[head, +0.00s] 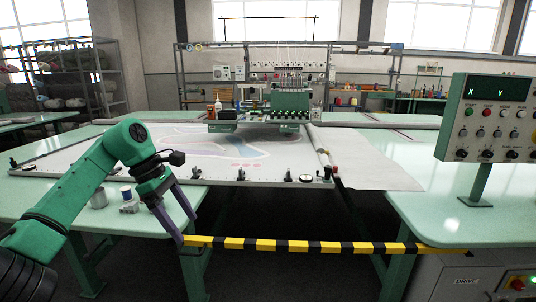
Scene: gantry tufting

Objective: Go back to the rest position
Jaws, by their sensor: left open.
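My left arm is green and reaches in from the left in the head view. Its left gripper (187,229) points down and is open, with its two dark fingers apart. The fingertips are close to the left end of a black-and-yellow striped bar (290,246), at the front corner of the left table. I cannot tell whether they touch the bar. The bar spans the gap between the left table (60,205) and the right table (440,215). My right gripper is not in view.
A tufting frame with white cloth (130,160) lies behind the arm, with a green machine head (290,101) at its far side. Small spools (126,192) stand near the gripper. A control panel (490,118) stands on the right table. Dark floor shows beyond the bar.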

